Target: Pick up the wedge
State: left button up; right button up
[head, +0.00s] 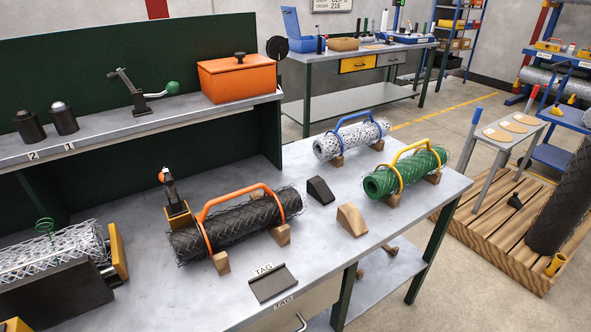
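Two wedges lie on the grey workbench (325,268). One is a dark, nearly black wedge (320,190), between the black mesh roll and the green roll. The other is a light wooden wedge (352,219), nearer the bench's front edge. Both rest apart from the rolls and look unobstructed. A small dark wedge-like piece (515,201) also sits on the wooden pallet at the right. Neither of my grippers is in the head view.
Orange-handled black roll (235,223), yellow-handled green roll (405,174) and blue-handled white roll (350,139) rest on wooden blocks. A TAG holder (273,284) lies at the front. An orange box (238,78) stands on the raised shelf. Bench space around the wedges is clear.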

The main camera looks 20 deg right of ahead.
aim_at(348, 215)
jog(key=i+l, duration=0.1)
jog(key=l, duration=0.3)
jog(key=i+l, duration=0.15)
jog(key=l, duration=0.3)
jog(key=i+l, duration=0.1)
jog(key=l, duration=0.3)
